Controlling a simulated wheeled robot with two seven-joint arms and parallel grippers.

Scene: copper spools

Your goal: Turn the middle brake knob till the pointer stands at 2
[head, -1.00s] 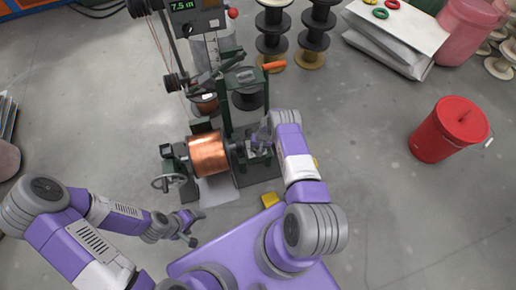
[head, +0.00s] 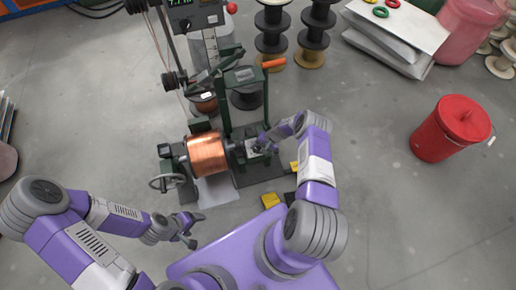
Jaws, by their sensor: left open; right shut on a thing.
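The winding machine (head: 226,118) stands at the centre with a copper spool (head: 207,155) on its shaft. My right gripper (head: 262,145) is at the machine's right end, just right of the spool, shut on a small part there that looks like a brake knob. The gripper hides most of it. I cannot tell which knob it is or read its pointer or scale. My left gripper (head: 192,229) is open and empty, low and in front of the machine, apart from everything.
A handwheel (head: 168,182) sticks out at the machine's left front. A green-digit display (head: 182,4) is cut by the top edge. Black spools (head: 272,28) stand behind, a red bucket (head: 452,130) at the right. A yellow block (head: 270,201) is near my base.

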